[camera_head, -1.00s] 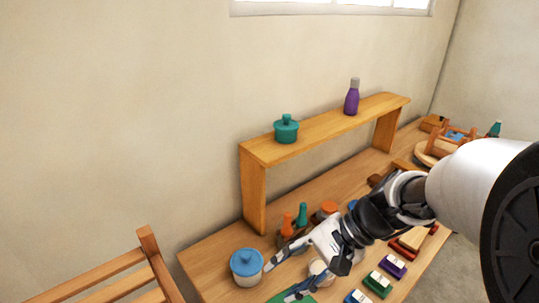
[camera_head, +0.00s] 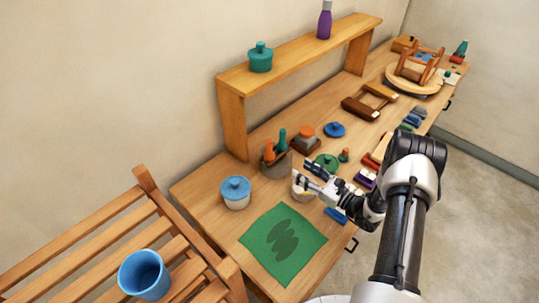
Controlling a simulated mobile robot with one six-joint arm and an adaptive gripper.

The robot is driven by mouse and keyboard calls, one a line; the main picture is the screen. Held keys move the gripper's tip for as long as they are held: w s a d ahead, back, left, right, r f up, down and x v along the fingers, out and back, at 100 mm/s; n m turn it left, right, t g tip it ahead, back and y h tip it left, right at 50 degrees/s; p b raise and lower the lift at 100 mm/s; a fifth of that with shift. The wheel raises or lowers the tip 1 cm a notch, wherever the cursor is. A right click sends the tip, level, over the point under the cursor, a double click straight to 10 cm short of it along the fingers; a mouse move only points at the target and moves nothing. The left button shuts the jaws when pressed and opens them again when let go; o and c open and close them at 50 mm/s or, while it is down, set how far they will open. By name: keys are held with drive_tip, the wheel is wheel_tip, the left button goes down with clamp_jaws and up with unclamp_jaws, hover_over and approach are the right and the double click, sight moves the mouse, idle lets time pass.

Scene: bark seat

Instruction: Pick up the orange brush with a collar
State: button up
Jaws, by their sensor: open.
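An orange upright piece (camera_head: 268,151), which looks like the brush, stands in a dark brown holder (camera_head: 276,169) beside a green upright piece (camera_head: 282,140). Its collar is too small to make out. My gripper (camera_head: 302,172) is open and empty, with its fingers pointing left. It is to the right of the holder and apart from it, above or in front of a cream pot (camera_head: 301,193) that it partly hides.
A blue-lidded pot (camera_head: 236,203) stands left of the holder. A green mat (camera_head: 262,240) lies in front. A brown block with an orange top (camera_head: 305,137) and a green lid (camera_head: 327,161) are close by. The wooden shelf (camera_head: 232,122) rises behind.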

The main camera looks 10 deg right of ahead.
approach(269, 148)
drive_tip(key=w+a, duration=0.1)
drive_tip(key=w+f, duration=0.1)
drive_tip(key=w, duration=0.1)
drive_tip(key=w+a, duration=0.1)
drive_tip(key=shift+w+a+f+b, duration=0.25)
drive_tip(key=shift+w+a+b, duration=0.05)
drive_tip(key=shift+w+b, duration=0.1)
drive_tip(key=shift+b+x, duration=0.3)
drive_tip(key=shift+x, duration=2.45)
drive_tip(key=shift+d+r, duration=0.15)
drive_tip(key=shift+r, duration=0.05)
drive_tip(key=shift+c, duration=0.5)
clamp_jaws()
